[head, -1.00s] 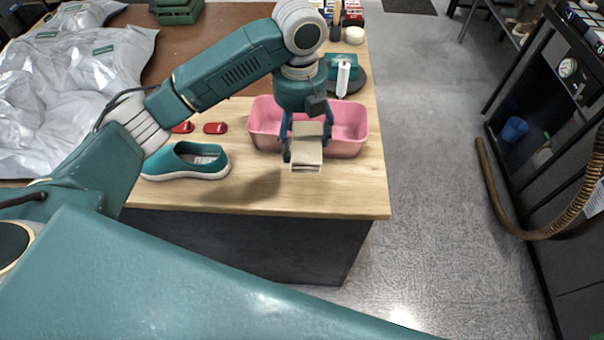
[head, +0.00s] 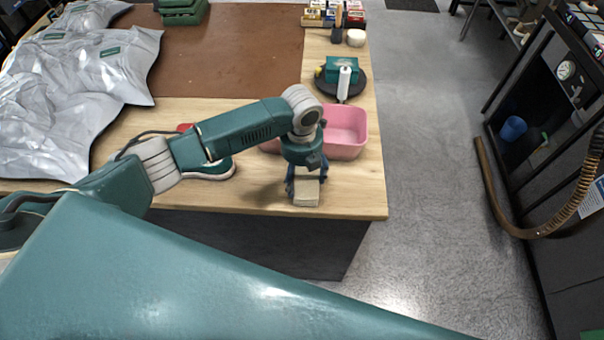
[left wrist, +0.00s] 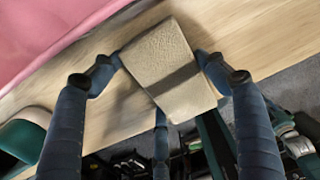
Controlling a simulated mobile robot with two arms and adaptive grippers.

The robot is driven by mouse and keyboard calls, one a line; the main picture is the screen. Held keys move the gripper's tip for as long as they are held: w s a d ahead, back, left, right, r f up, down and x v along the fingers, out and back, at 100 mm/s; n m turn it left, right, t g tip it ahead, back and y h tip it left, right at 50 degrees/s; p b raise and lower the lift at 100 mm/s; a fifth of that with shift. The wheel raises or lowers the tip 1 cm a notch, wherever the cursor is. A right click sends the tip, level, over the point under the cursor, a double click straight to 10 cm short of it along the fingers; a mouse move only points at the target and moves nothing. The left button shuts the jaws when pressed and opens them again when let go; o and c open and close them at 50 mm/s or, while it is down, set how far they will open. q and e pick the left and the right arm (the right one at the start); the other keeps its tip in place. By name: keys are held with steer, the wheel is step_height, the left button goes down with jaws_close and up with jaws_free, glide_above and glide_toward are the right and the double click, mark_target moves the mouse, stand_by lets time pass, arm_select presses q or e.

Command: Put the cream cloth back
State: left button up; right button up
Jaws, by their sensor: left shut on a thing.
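The cream cloth (head: 306,191) is a small folded block near the front edge of the wooden table (head: 350,195). It also shows in the left wrist view (left wrist: 168,70), set at an angle between my fingers. My left gripper (head: 304,178) is shut on it from above. In the left wrist view the fingers of my left gripper (left wrist: 162,72) touch it on both sides. The cloth is at or just above the tabletop; I cannot tell whether it touches. My right gripper is not in view.
A pink tub (head: 345,132) stands just behind my left gripper. A dark round stand (head: 345,86) with a teal box is farther back. Bare wood lies right of the cloth, up to the table's edge.

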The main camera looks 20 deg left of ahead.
mark_target(302, 176)
arm_select(q)
steer(key=o, duration=1)
steer(key=shift+f, duration=0.1)
steer(key=shift+c, duration=0.2)
steer(key=shift+o, duration=0.2)
step_height(302, 176, up, 12)
steer(key=b, duration=0.3)
